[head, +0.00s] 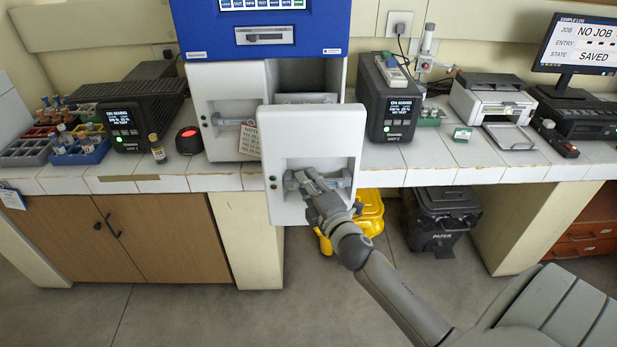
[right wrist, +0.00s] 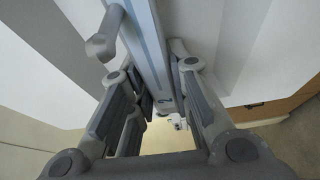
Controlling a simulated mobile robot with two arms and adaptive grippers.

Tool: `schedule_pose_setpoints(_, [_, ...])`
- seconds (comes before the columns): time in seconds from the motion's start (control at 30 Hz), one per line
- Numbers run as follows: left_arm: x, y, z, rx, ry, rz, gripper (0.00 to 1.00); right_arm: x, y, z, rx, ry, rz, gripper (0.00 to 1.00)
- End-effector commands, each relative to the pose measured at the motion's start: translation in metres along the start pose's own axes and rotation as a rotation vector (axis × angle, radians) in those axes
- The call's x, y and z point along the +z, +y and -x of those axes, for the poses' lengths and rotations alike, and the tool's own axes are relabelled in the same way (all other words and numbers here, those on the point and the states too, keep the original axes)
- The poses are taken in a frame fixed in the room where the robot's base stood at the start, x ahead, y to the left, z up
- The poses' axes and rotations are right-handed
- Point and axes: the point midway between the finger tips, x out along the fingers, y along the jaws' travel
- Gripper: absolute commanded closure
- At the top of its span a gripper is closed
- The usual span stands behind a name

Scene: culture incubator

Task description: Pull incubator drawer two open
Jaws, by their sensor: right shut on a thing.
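The incubator (head: 266,30) has a blue top and two white drawers side by side below it. The right drawer (head: 312,142) stands pulled out, its white front beyond the bench edge and the drawer opening visible behind it. My right gripper (head: 304,180) is shut on the grey bar handle (head: 342,181) of this drawer. In the right wrist view the handle (right wrist: 146,42) runs between the two fingers. The left drawer (head: 226,85) is closed, with a grey handle and a paper notice partly hidden behind the open drawer. My left gripper is not in view.
The tiled bench (head: 215,180) holds an analyser and tube racks (head: 25,150) at left, and another analyser, a printer (head: 490,100) and a monitor (head: 578,45) at right. A yellow bin (head: 371,212) and a black bin (head: 445,205) stand below the bench. The floor in front is clear.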

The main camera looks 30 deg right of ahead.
Motion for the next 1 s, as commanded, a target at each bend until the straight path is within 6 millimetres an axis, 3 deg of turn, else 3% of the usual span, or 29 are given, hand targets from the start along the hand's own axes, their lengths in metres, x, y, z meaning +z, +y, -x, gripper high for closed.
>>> schedule_pose_setpoints(0.27, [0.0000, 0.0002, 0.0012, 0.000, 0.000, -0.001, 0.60, -0.0040, -0.0010, 0.0106, -0.002, -0.001, 0.000, 1.00])
schedule_pose_setpoints(0.7, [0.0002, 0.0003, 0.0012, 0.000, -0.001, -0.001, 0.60, -0.0044, -0.0006, 0.0116, -0.001, -0.001, 0.000, 1.00])
schedule_pose_setpoints(0.73, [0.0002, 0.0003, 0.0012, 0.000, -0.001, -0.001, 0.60, -0.0044, -0.0006, 0.0115, -0.001, -0.001, 0.000, 0.78])
schedule_pose_setpoints(0.87, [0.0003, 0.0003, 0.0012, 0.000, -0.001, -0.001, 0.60, -0.0044, -0.0004, 0.0114, -0.001, -0.001, 0.000, 0.61])
schedule_pose_setpoints(1.0, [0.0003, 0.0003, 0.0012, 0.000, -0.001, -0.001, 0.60, -0.0045, 0.0000, 0.0113, 0.000, 0.000, 0.000, 0.59])
